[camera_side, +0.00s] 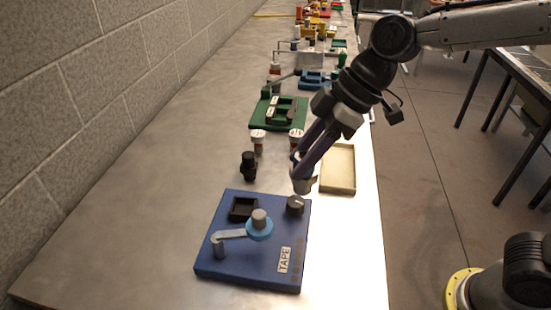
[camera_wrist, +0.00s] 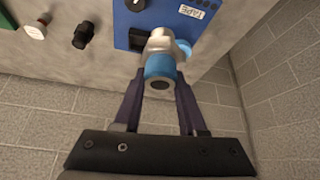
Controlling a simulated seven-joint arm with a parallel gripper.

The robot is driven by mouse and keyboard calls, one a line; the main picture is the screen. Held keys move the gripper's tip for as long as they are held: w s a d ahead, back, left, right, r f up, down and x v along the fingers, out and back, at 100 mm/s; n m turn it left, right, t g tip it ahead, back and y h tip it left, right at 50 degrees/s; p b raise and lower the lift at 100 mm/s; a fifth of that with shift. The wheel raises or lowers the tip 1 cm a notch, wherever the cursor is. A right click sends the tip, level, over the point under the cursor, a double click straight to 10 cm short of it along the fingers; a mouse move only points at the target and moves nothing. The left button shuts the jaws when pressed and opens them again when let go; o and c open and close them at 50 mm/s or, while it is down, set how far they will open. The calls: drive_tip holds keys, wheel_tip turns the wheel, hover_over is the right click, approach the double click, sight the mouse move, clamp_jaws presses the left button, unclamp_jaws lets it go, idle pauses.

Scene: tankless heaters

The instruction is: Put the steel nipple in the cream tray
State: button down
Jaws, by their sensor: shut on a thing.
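My gripper (camera_wrist: 157,88) is shut on the steel nipple (camera_wrist: 161,43), a grey metal fitting with a blue band (camera_wrist: 160,66) and a dark open end towards the wrist camera.
The blue fixture (camera_side: 215,262), labelled TAPE, carries a blue spool (camera_side: 260,231), a crank-like arm and a black socket (camera_side: 242,208). A black fitting (camera_side: 249,165) and white-capped bottles (camera_side: 258,138) stand behind. A green fixture (camera_side: 262,116) is farther back. The bench's left side is clear.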

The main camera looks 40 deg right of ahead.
drive_tip(key=shift+s+d+r, duration=0.3)
drive_tip(key=shift+s+r, duration=0.1)
drive_tip(key=shift+s, duration=0.05)
drive_tip(key=w+d+f+m+t+h, duration=0.1)
drive_tip(key=w+d+f+m, duration=0.2)
drive_tip(key=w+d, duration=0.35)
drive_tip(key=w+d+f+m+t+h, duration=0.1)
drive_tip(key=w+d+f+m+h, duration=0.1)
drive_tip(key=w+d+m, duration=0.35)
drive_tip(key=w+d+f, duration=0.1)
drive_tip(key=d+f, duration=0.3)
drive_tip(key=d, duration=0.7)
drive_tip(key=shift+h, duration=0.4)
drive_tip(key=shift+f, duration=3.05)
drive_tip(key=shift+f, duration=0.55)
drive_tip(key=shift+c, duration=2)
unclamp_jaws()
